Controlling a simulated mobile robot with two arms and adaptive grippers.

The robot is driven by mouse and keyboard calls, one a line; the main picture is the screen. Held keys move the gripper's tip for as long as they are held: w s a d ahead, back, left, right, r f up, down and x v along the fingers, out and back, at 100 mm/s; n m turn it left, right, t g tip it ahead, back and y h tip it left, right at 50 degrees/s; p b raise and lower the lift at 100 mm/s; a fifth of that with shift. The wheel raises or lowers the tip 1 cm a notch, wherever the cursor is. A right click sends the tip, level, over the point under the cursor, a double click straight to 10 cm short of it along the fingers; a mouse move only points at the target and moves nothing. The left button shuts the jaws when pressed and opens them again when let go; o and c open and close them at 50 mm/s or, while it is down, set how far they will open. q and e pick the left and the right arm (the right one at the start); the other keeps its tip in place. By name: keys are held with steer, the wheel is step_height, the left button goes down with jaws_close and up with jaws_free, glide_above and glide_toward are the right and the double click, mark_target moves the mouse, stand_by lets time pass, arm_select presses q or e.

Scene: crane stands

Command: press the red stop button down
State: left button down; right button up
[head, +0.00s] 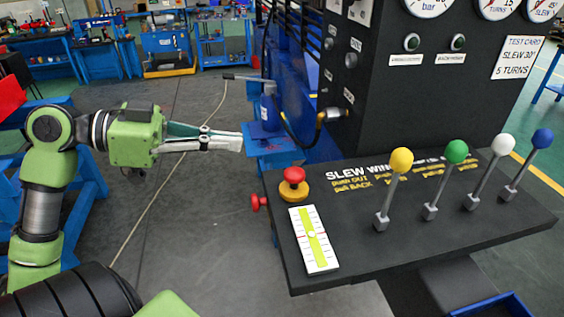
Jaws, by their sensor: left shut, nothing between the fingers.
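The red stop button (293,175) is a red mushroom head on a yellow-orange base, on the left part of the black control console (440,218). My left gripper (240,142) comes in from the left with its fingers together and empty. In the picture its tips are up and to the left of the red button, apart from it, near a blue stand. Whether the button is up or down I cannot tell for sure. My right gripper is not in view.
Levers with yellow (401,160), green (457,151), white and blue knobs stand on the console. A white level gauge (313,240) lies below the button. A red side knob (259,203) sticks out left.

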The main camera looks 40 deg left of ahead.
arm_select(q)
steer(key=p, duration=0.4)
glide_above(286, 174)
step_height(286, 174, down, 2)
steer(key=f, duration=0.3)
steer(key=shift+s+a+p, duration=0.2)
steer(key=shift+a+p, duration=0.1)
steer(key=shift+p, duration=0.05)
steer(key=shift+s+f, duration=0.1)
steer(key=shift+f, duration=0.65)
steer(key=shift+f, duration=0.1)
steer(key=shift+f+b, duration=0.95)
steer(key=shift+b, duration=0.1)
steer(key=shift+r, duration=0.1)
